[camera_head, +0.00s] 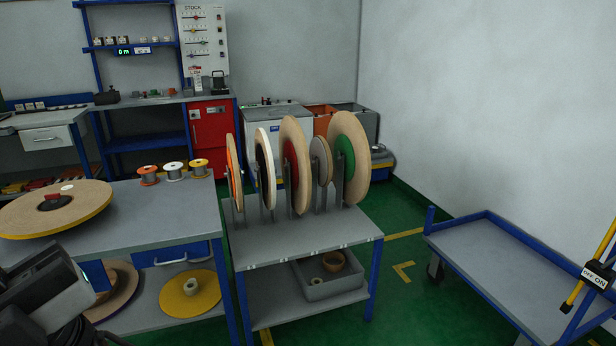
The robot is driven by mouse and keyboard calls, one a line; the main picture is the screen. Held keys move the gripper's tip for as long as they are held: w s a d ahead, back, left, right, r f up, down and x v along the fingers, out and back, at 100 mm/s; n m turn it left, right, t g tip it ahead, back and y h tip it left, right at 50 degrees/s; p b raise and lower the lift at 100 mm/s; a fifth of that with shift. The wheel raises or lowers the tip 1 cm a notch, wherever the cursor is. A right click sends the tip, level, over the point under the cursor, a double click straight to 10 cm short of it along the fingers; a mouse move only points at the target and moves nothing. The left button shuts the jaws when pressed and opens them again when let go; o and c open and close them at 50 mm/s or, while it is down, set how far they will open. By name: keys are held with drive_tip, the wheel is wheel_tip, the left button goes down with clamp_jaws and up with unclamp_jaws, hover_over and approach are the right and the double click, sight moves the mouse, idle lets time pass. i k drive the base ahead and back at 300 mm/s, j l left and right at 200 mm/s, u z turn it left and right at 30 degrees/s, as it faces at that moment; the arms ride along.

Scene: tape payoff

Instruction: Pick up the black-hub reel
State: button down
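Several large tan-sided reels stand upright in a row on a grey rack table in the middle of the head view. The second from the left (259,167) is thin, pale-rimmed and has a dark centre that looks black. It is seen nearly edge-on, between an orange reel (234,166) and a red-centred reel (297,165). A grey-centred reel (320,160) and a green-centred reel (348,158) stand to the right. A dark grey part of my arm shows at the lower left, far from the rack. I cannot make out any gripper fingers.
A workbench (150,215) on the left carries a flat reel (90,194) with a dark hub and small spools. A grey bin (330,284) sits on the rack's lower shelf. A blue-railed cart (510,265) stands at right. Green floor is open between rack and cart.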

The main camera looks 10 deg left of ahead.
sight(263, 151)
drive_tip(key=u, duration=0.55)
drive_tip(key=z, duration=3.05)
drive_tip(key=u, duration=1.5)
drive_tip(key=i+u, duration=0.15)
drive_tip(key=u, duration=0.25)
drive_tip(key=i+j+u, duration=0.1)
drive_tip(key=u, duration=0.35)
drive_tip(key=i+u, duration=0.15)
drive_tip(key=u, duration=0.25)
